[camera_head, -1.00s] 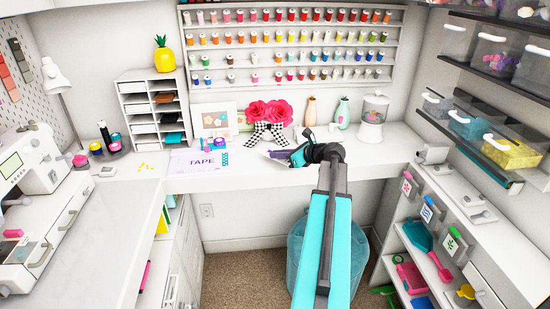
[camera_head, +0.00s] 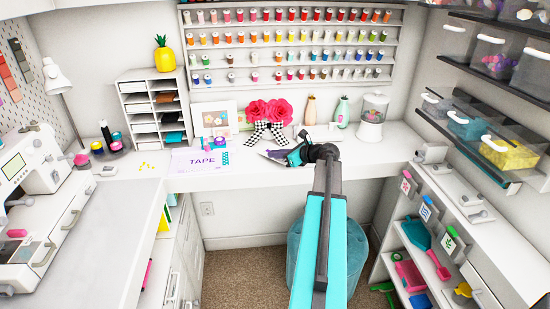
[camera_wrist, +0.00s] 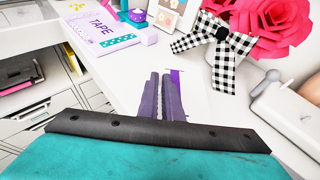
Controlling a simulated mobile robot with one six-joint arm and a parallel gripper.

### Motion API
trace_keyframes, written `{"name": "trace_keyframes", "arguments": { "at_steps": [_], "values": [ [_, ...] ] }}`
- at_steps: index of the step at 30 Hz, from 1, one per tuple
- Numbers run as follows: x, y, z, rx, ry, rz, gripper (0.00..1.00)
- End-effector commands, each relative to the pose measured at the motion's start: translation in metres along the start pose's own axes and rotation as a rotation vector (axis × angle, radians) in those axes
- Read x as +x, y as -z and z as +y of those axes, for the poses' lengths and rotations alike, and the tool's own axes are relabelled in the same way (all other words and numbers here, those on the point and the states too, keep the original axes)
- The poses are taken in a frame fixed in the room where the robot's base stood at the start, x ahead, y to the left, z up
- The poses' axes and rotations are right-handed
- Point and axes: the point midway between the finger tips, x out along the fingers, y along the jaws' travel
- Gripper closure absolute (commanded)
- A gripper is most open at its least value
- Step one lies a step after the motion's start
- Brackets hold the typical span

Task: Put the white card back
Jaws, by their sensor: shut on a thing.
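My gripper (camera_head: 270,156) is low over the back desk, in front of the pink flowers, its fingers pointing left. In the wrist view, its purple fingers (camera_wrist: 161,84) are close together. A thin pale piece, apparently the white card (camera_wrist: 186,73), shows at the fingertips, with a purple strip beside it. Its outline is hard to tell against the white desk, and I cannot tell whether it touches the desk. The white slotted organizer (camera_head: 136,126) stands at the back left, with white, brown and teal sheets in its slots.
The sheet marked TAPE (camera_head: 195,160) and tape rolls (camera_head: 215,142) lie left of my gripper. The pink flowers (camera_head: 270,110) with a checkered bow stand behind it. A framed picture (camera_head: 214,117) is at the wall. The desk's front strip is clear.

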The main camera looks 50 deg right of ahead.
Motion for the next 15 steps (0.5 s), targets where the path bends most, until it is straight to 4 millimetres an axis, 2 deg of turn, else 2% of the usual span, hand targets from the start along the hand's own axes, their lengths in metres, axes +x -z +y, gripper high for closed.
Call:
{"name": "trace_keyframes", "arguments": {
  "at_steps": [6, 15],
  "values": [
    [0.006, 0.014, 0.000, 0.002, -0.001, 0.000, 1.00],
    [0.007, 0.016, 0.000, 0.000, -0.001, -0.001, 1.00]
  ]
}}
